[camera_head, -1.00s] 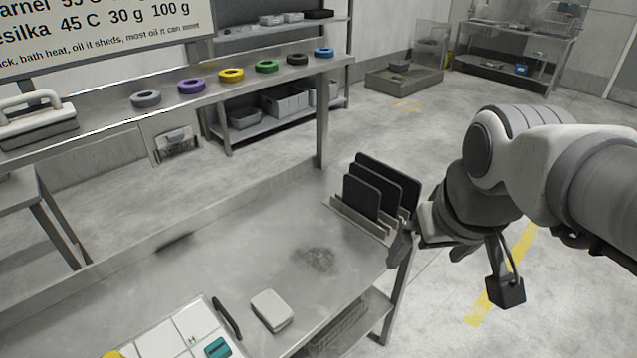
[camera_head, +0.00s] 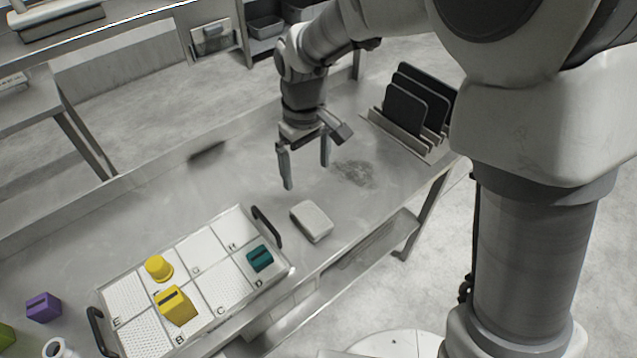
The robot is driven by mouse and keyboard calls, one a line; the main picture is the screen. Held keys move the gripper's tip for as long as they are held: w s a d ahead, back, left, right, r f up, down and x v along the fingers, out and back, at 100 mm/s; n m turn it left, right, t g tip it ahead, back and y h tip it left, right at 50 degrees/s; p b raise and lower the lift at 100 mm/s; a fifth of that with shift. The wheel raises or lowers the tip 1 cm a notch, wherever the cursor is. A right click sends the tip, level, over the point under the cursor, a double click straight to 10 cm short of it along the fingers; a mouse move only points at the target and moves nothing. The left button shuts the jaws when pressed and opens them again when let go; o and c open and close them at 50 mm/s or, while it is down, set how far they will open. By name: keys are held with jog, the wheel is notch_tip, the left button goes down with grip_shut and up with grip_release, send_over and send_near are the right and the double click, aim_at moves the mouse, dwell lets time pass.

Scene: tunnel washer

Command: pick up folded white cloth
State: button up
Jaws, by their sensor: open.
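The folded white cloth (camera_head: 312,221) is a small pale block with rounded edges. It lies on the metal table just right of the tray's right handle. My gripper (camera_head: 307,175) points down above the table, behind the cloth and a little to its left in the picture. Its two fingers are spread apart with nothing between them. The fingertips are apart from the cloth. The cloth is in full view.
A white tray (camera_head: 207,308) with lettered cells and dark handles holds two yellow pieces and a teal piece. A rack (camera_head: 402,133) with dark plates stands at the table's right end. A purple block (camera_head: 43,307) lies at left. Bare tabletop lies behind the tray.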

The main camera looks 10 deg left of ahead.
jog(key=b, duration=0.1)
send_over(311, 216)
jog(key=f, duration=1)
jog(key=shift+a+f, duration=0.25)
jog(key=shift+f, duration=0.1)
jog(key=shift+d+f+b, duration=0.15)
jog(key=shift+f+b, duration=0.05)
jog(key=shift+f, duration=1.15)
jog(key=shift+d+f+b, duration=0.15)
jog(key=shift+f, duration=1.2)
jog(key=shift+c, duration=0.2)
jog(key=c, duration=1.1)
jog(key=shift+c, duration=0.2)
jog(key=shift+r, duration=0.15)
